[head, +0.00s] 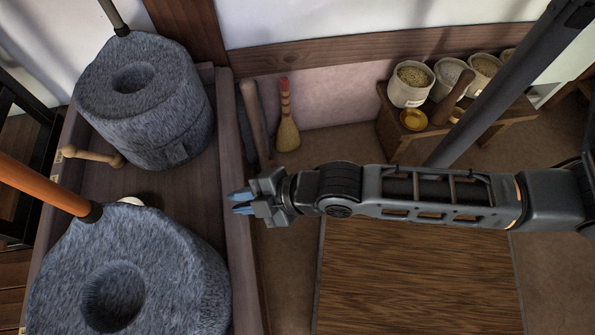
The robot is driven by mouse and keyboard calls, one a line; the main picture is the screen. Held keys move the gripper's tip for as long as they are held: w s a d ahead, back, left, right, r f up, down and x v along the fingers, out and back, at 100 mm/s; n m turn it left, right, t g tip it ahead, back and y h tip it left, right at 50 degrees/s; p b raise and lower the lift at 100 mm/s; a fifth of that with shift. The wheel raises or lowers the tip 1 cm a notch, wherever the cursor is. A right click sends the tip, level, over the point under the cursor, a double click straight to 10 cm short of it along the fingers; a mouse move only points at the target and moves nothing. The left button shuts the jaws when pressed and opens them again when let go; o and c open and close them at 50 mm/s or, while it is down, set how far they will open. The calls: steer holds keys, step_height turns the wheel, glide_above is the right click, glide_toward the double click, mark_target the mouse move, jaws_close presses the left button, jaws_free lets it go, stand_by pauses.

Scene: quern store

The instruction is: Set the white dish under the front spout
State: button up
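A small pale rounded piece, perhaps the white dish (132,201), shows just behind the front grey stone quern (165,262). The quern hides most of it. The front quern's spout is not visible from here. The rear stone quern (150,125) has a small block low on its near side, which may be its spout. My gripper (237,203) has blue fingertips and points left over the right rim of the wooden trough. It is apart from the pale piece and holds nothing I can see. The gap between its fingers is too small to judge.
The wooden trough (237,185) holds both querns, with a wooden pestle (95,157) by the rear one. An orange handle (45,187) slants over the front quern. A brush (287,125) stands by the wall. A bench (400,135) holds several grain sacks and a yellow bowl (413,119).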

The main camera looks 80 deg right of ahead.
steer(key=s+a+r+m+t, duration=0.1)
steer(key=s+r+m+t, duration=0.2)
steer(key=s+r+m, duration=0.6)
steer(key=s+r, duration=0.4)
steer(key=r, duration=0.4)
steer(key=shift+s+a+m+t, duration=0.25)
steer(key=shift+a+m+t, duration=0.05)
steer(key=shift+a+m, duration=0.1)
